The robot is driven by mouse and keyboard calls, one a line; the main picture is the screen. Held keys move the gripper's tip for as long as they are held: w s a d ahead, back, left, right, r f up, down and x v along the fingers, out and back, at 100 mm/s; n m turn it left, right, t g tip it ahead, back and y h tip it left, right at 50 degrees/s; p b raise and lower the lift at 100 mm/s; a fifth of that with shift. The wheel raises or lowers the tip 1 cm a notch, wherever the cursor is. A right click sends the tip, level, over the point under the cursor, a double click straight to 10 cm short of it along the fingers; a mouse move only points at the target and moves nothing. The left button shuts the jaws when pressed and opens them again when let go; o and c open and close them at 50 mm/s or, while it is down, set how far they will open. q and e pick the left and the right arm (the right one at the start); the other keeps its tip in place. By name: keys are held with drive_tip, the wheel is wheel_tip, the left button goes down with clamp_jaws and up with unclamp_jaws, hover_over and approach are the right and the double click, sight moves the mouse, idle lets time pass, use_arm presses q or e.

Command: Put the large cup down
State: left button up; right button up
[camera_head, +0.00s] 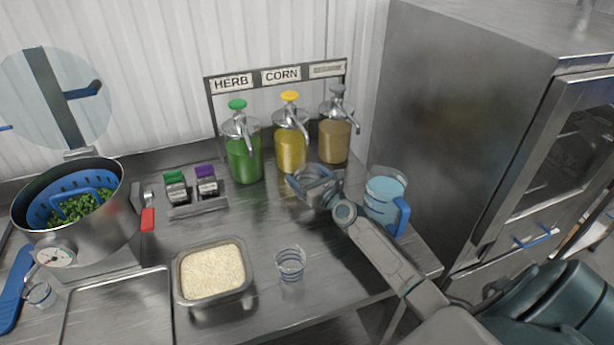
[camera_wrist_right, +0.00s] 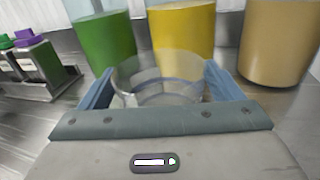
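The large cup (camera_wrist_right: 158,72) is clear and sits between the two blue fingers of my right gripper (camera_wrist_right: 160,88) in the right wrist view. The fingers touch its sides, so the gripper looks shut on it. In the head view my right gripper (camera_head: 314,178) is at the back of the steel counter, just in front of the yellow and brown dispensers, and mostly hides the cup. Whether the cup's base touches the counter is hidden. My left gripper is not in view.
Green (camera_head: 243,158), yellow (camera_head: 290,148) and brown (camera_head: 334,140) dispensers stand behind. A blue-handled pitcher (camera_head: 384,192) stands close right of the gripper. A small clear cup (camera_head: 290,264) and a rice tray (camera_head: 176,283) are in front. The counter between is clear.

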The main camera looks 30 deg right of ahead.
drive_tip(key=shift+r, duration=0.2)
drive_tip(key=shift+s+p, duration=0.3)
drive_tip(key=s+p, duration=0.1)
drive_tip(key=s, duration=0.5)
drive_tip(key=shift+s+d, duration=0.1)
drive_tip(key=shift+s, duration=0.35)
